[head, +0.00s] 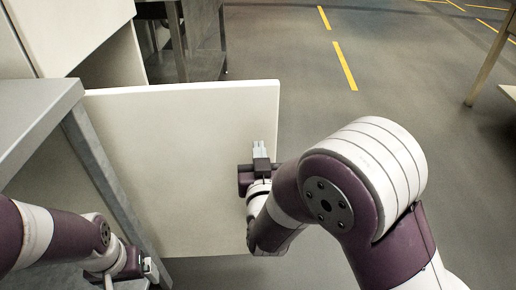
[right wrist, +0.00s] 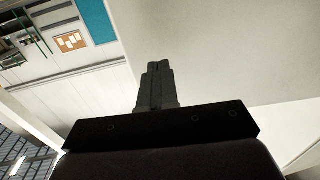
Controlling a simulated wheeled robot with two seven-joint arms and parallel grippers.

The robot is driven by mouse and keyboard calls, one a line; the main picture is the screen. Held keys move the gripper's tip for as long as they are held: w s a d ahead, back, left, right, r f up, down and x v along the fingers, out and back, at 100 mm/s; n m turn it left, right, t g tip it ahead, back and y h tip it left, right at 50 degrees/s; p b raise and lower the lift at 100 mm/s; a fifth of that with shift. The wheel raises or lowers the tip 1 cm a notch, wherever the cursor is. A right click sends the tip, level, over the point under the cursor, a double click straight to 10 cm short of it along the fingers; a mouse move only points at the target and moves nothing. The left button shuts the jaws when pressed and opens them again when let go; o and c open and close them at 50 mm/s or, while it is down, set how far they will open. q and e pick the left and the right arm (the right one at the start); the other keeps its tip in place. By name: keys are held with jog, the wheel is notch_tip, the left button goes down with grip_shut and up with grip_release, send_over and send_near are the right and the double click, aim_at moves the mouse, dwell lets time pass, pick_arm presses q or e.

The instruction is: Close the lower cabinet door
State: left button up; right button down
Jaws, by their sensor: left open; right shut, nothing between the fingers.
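The lower cabinet door (head: 180,150) is a white panel that stands open, swung out from the white cabinet (head: 75,30) at the upper left. My right gripper (head: 259,149) is shut and empty, in front of the door's face near its free right edge. I cannot tell whether it touches the door. The right wrist view shows its closed fingers (right wrist: 155,72) with a pale panel, likely the door (right wrist: 225,50), beside and behind them. My left gripper (head: 150,270) is open at the lower left, near the door's lower left part and a grey metal leg.
A grey metal table (head: 40,110) stands at the left, its leg in front of the door. Another metal table (head: 190,60) stands behind the door. A table edge (head: 490,60) shows at the far right. Grey floor (head: 400,70) with yellow lines is clear right of the door.

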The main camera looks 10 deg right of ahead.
jog(key=shift+w+d+b, duration=0.2)
jog(key=shift+w+b, duration=0.1)
jog(key=shift+w, duration=1.05)
